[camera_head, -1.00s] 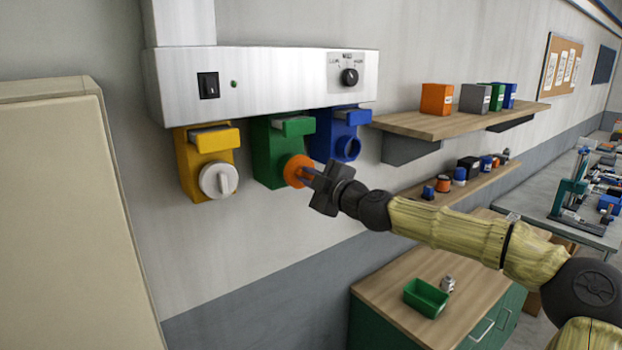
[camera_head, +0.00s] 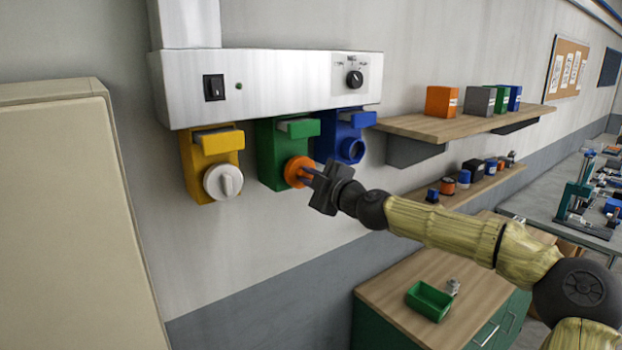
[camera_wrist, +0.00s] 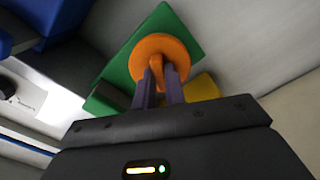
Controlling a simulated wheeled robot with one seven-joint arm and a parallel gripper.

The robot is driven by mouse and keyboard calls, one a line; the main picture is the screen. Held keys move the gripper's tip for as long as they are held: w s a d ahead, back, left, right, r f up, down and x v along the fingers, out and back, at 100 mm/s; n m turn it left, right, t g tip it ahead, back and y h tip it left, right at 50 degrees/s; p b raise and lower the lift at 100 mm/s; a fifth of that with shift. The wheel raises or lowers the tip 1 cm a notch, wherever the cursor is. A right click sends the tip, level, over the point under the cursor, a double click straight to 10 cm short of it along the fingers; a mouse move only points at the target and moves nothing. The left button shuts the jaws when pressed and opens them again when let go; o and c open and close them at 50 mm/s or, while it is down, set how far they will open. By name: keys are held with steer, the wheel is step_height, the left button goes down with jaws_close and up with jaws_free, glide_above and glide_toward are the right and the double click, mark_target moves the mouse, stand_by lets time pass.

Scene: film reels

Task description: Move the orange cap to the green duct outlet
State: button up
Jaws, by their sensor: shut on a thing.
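The orange cap (camera_head: 297,171) is at the front of the green duct outlet (camera_head: 270,150), over its opening; it also shows in the wrist view (camera_wrist: 160,52) against the green outlet (camera_wrist: 190,30). My gripper (camera_head: 308,174) is shut on the raised grip of the cap, with both fingers (camera_wrist: 163,82) on either side of it in the wrist view. Whether the cap is fully seated on the outlet I cannot tell. The opening behind the cap is hidden.
A yellow outlet (camera_head: 205,150) with a white cap (camera_head: 223,181) is to the left. A blue outlet (camera_head: 338,130) is close on the right, uncapped. A metal duct box (camera_head: 290,85) is above. Shelves (camera_head: 465,120) stick out at right; a cabinet with a green bin (camera_head: 428,300) is below.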

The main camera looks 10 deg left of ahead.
steer(key=shift+w+a+r, duration=0.15)
stand_by(0.4)
steer(key=o, duration=0.8)
steer(key=shift+c, duration=0.2)
steer(key=shift+s+d+f+b, duration=0.25)
steer(key=shift+s+d+b, duration=0.05)
steer(key=shift+b, duration=0.3)
steer(key=b+v, duration=0.8)
steer(key=v, duration=0.8)
steer(key=shift+s+d+r, duration=0.15)
steer(key=shift+s+r, duration=0.1)
